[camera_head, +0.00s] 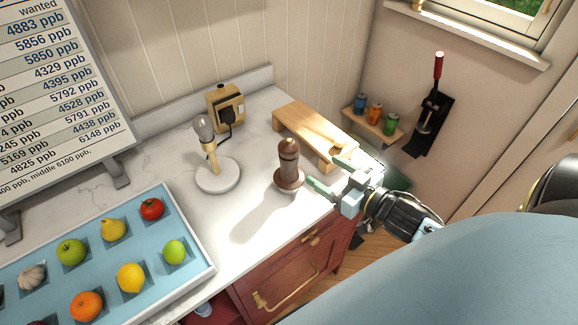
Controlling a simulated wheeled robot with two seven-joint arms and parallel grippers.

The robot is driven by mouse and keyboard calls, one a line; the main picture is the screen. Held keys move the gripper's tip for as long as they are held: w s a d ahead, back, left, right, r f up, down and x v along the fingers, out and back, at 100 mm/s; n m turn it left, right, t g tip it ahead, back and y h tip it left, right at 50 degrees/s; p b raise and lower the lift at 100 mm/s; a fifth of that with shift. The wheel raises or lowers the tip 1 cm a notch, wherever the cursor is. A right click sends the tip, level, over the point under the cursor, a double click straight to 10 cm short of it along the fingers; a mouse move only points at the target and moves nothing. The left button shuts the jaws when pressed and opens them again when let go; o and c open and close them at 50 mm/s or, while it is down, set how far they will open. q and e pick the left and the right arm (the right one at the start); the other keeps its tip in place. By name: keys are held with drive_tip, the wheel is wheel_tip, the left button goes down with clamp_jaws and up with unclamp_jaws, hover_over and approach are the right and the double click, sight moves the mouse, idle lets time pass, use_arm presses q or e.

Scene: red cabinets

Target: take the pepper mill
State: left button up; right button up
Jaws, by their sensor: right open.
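The brown pepper mill (289,165) stands upright on the white marble counter, near its right front part. My right gripper (325,174) is just to the right of the mill, its fingers pointing left toward it. Its jaws are open, with one pale green finger near the mill's base and the other farther back by the wooden board. Nothing shows between the fingers, and I cannot tell whether the nearer finger touches the mill. My left gripper is out of view.
A lamp with a bare bulb (217,176) stands left of the mill. A raised wooden board (309,128) is behind it. A blue tray (206,271) of fruit lies at the left front. Red drawers (290,275) are below. Small cans (375,113) sit on a wall shelf.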

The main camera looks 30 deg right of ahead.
sight(280, 141)
drive_tip(key=w+a+y, duration=0.1)
drive_tip(key=w, duration=0.1)
drive_tip(key=w+a+r+n+y, duration=0.1)
drive_tip(key=w, duration=0.2)
drive_tip(key=w+a+r+y, duration=0.1)
drive_tip(key=w, duration=0.1)
drive_tip(key=shift+w+r+n+t+p, duration=0.15)
drive_tip(key=shift+r+n+t+p, duration=0.15)
drive_tip(key=shift+n+p, duration=0.1)
drive_tip(key=shift+p+x, duration=0.45)
drive_tip(key=shift+x, duration=2.2)
drive_tip(key=shift+a, duration=0.15)
drive_tip(key=shift+r, duration=0.1)
clamp_jaws()
